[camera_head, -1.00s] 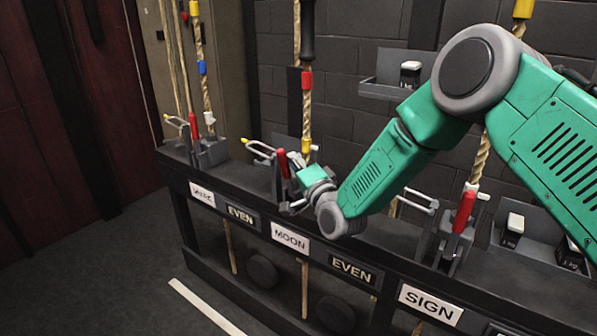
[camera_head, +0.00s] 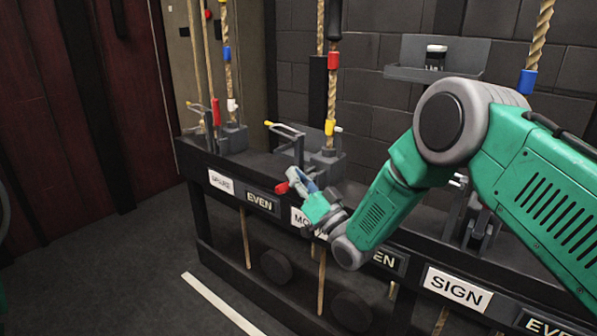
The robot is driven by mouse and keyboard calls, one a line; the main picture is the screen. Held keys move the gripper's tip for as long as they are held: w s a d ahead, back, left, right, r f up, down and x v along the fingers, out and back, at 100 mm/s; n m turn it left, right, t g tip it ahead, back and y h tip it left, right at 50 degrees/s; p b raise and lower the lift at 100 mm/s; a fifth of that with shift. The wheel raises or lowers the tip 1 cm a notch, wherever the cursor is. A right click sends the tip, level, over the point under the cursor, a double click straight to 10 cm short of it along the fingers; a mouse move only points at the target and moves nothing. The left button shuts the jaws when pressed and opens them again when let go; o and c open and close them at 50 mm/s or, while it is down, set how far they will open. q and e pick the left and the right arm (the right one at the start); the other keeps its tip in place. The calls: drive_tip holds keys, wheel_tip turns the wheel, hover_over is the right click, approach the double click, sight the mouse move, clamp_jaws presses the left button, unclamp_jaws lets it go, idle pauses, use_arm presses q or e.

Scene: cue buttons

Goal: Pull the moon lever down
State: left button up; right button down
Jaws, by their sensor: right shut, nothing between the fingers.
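The moon lever's red handle (camera_head: 283,188) shows just left of my right gripper, low at the front of its dark bracket and pointing outward over the shelf edge. The white MOON label (camera_head: 299,218) is below it, partly covered by my right gripper and wrist. My right gripper (camera_head: 297,181) is shut with nothing between its fingers. It is right beside the red handle; whether they touch I cannot tell. My left gripper is not in view.
To the left, another lever with an upright red handle (camera_head: 216,112) stands above its label. Ropes with coloured bands hang behind the shelf. A SIGN label (camera_head: 457,288) is at the right, its lever partly hidden by my right arm. The floor at left is clear.

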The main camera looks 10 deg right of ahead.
drive_tip(key=shift+s+a+f, duration=0.15)
drive_tip(key=shift+s+f, duration=0.05)
drive_tip(key=shift+f, duration=0.35)
drive_tip(key=shift+s+a+f, duration=0.15)
drive_tip(key=shift+f, duration=0.35)
